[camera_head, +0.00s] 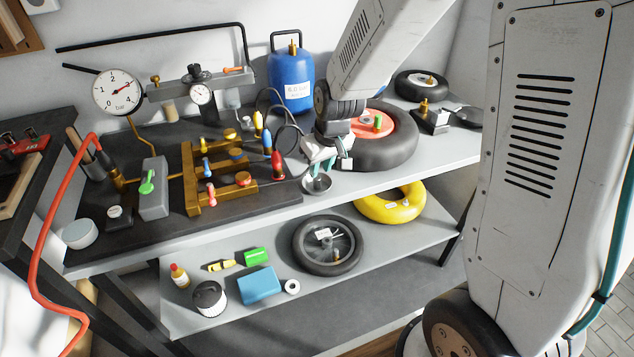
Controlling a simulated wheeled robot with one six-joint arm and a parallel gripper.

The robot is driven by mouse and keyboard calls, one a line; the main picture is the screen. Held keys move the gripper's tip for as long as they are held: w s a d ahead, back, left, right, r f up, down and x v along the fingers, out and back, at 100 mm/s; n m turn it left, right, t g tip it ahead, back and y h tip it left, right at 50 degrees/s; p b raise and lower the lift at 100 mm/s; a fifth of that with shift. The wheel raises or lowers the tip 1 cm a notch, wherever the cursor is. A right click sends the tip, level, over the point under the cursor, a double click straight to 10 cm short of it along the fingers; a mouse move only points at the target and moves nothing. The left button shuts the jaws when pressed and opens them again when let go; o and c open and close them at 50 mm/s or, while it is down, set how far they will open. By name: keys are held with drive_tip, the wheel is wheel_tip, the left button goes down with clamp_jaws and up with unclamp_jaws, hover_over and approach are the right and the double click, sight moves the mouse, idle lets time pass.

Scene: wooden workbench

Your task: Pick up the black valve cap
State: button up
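My gripper (318,168) hangs at the end of my arm, above a small round metal dish (317,187) near the bench's front edge. Its teal-tipped fingers look apart, and I see nothing held between them. The fingers cover part of the dish. I cannot make out a black valve cap; anything small in the dish is hidden or too small to tell.
A brass manifold (192,180) with coloured valves lies left. A blue tank (290,80) stands behind. A yellow tube (372,208) and a wheel (300,262) lie on the shelf below.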

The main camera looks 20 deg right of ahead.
sight(318, 178)
drive_tip(key=x, duration=0.5)
drive_tip(key=shift+w+f, duration=0.1)
drive_tip(key=shift+w, duration=0.05)
drive_tip(key=shift+c, duration=0.4)
clamp_jaws()
